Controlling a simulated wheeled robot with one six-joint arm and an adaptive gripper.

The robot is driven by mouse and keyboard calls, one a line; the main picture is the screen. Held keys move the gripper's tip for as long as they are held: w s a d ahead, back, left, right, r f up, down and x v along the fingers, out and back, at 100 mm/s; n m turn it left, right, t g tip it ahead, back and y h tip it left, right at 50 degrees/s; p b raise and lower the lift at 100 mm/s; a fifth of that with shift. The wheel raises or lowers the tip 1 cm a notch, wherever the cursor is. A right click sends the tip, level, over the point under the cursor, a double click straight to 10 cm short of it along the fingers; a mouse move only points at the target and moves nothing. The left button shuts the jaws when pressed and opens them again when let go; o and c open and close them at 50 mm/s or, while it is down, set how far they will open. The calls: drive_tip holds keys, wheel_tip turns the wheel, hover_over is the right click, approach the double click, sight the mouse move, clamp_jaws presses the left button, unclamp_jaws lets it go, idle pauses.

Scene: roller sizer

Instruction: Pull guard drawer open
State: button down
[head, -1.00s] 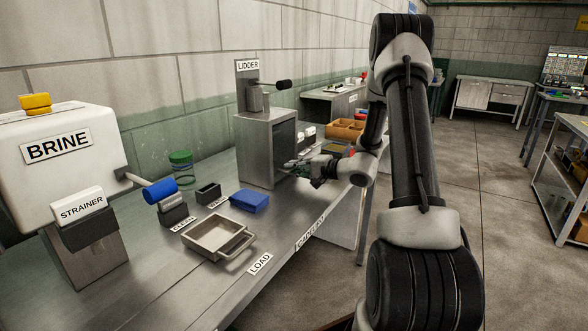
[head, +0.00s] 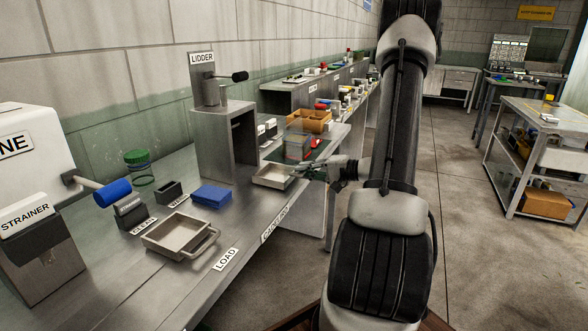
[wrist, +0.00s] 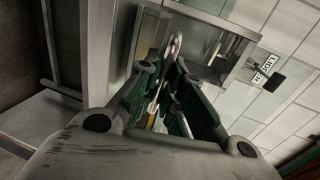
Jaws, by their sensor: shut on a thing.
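In the wrist view the tray (wrist: 205,42) has a looped metal handle (wrist: 176,44). My gripper (head: 308,172) is at the tray's right end. In the wrist view my gripper (wrist: 170,65) is shut on the handle, between its green-padded fingers. The fingers partly hide the grip.
Another handled tray (head: 180,235) sits near the LOAD label (head: 226,259). A wooden bin (head: 309,121) lies beyond. The floor right of the bench is clear near my arm.

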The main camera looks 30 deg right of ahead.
drive_tip(key=shift+s, duration=0.2)
drive_tip(key=shift+d, duration=0.1)
drive_tip(key=c, duration=1.5)
unclamp_jaws()
drive_tip(key=v, duration=1.2)
